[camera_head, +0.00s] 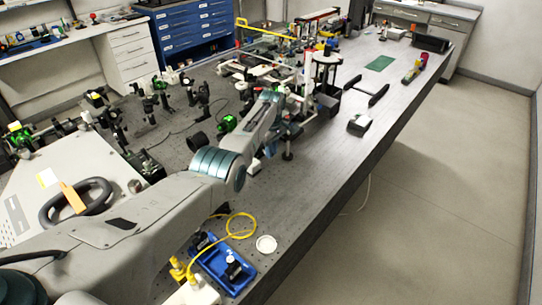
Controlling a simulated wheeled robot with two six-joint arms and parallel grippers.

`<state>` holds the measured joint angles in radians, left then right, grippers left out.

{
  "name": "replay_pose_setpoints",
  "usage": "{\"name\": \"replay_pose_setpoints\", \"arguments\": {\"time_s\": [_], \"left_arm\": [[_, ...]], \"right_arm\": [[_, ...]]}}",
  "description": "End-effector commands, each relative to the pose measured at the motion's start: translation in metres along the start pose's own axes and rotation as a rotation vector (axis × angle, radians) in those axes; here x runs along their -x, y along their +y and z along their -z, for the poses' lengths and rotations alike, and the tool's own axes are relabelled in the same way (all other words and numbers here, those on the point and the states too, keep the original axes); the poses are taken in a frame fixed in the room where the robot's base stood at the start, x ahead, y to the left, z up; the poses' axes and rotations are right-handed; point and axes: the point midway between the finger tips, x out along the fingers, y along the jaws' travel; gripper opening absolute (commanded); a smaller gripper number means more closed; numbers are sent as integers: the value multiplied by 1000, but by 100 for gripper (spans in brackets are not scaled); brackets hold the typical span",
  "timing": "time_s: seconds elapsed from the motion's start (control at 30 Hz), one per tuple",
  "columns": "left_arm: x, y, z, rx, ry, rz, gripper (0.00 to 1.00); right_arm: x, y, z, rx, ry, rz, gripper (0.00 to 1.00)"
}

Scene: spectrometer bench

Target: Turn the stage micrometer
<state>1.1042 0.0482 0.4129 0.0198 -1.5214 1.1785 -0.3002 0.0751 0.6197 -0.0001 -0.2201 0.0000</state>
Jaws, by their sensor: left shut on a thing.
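My left arm reaches in from the lower left, across the optical bench (310,195). My left gripper (297,117) is at its far end, among the white and dark posts and stages near the middle of the bench. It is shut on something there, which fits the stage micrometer. The micrometer itself is too small and too covered by the arm and gripper to make out, so its turn cannot be read. My right gripper is not in view.
A dark post assembly (326,66) stands just beyond the gripper. Black mounts (204,100) and a green-marked part (227,124) stand left of the arm. A small grey box (359,124) lies to the right. A blue tray (226,264) sits near the front edge.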

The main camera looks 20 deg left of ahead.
Motion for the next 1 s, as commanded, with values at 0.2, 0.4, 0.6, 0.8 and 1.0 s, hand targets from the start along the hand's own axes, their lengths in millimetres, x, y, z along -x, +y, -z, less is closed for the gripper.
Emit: {"name": "replay_pose_setpoints", "arguments": {"time_s": [0.2, 0.4, 0.6, 0.8, 1.0], "left_arm": [[-1, -1, -1, -1, -1, 6, 0], [-1, -1, -1, -1, -1, 5, 34], [0, 0, 0, 0, -1, 5, 39], [5, 0, 0, 0, 0, 3, 39], [34, 1, 0, 0, 1, 0, 39]], "right_arm": [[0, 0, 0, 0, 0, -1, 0], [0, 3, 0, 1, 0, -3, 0], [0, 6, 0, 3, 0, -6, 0], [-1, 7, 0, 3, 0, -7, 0], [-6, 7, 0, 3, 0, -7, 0]]}}
